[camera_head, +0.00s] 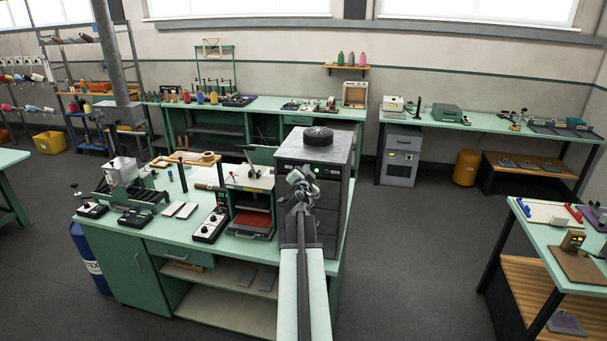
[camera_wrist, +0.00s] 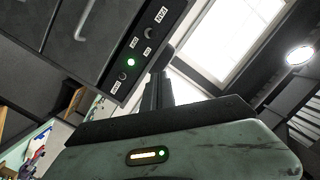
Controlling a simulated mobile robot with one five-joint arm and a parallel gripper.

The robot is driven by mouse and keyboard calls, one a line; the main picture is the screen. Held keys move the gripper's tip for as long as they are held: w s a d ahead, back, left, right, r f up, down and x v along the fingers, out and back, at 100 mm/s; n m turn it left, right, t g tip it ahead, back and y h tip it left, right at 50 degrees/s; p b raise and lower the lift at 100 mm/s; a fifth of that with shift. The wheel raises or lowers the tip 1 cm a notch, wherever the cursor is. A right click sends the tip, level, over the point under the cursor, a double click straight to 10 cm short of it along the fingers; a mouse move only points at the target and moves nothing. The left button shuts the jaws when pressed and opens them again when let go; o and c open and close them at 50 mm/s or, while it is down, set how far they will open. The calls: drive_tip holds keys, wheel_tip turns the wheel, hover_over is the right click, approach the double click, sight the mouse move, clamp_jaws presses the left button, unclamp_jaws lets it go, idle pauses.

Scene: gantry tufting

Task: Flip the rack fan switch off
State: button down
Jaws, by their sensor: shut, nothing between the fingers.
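The dark rack (camera_head: 330,152) stands at the right end of the green bench, with a round fan (camera_head: 318,136) on top. In the wrist view its front panel (camera_wrist: 105,45) appears tilted at upper left. A small switch (camera_wrist: 150,33) sits beside a label that seems to read FAN; its lever position is too small to tell. A lit green lamp (camera_wrist: 131,63) and another small round control (camera_wrist: 122,76) lie lower on the same strip. My gripper (camera_head: 299,178) is at the rack's front, shut and empty. In the wrist view its dark fingers (camera_wrist: 158,82) point up, right of the panel, apparently apart from the switch.
A green press (camera_head: 250,195) with a red bed stands on the bench just left of the rack, close to my arm. Control boxes (camera_head: 210,224) sit further left. The floor (camera_head: 420,270) to the right is clear up to another table (camera_head: 560,275).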

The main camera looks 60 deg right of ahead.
drive_tip(key=w+d+f+b, duration=0.3)
drive_tip(key=w+d, duration=0.2)
drive_tip(key=shift+w+d+f, duration=0.2)
drive_tip(key=shift+w+f, duration=0.05)
drive_tip(key=shift+w, duration=0.1)
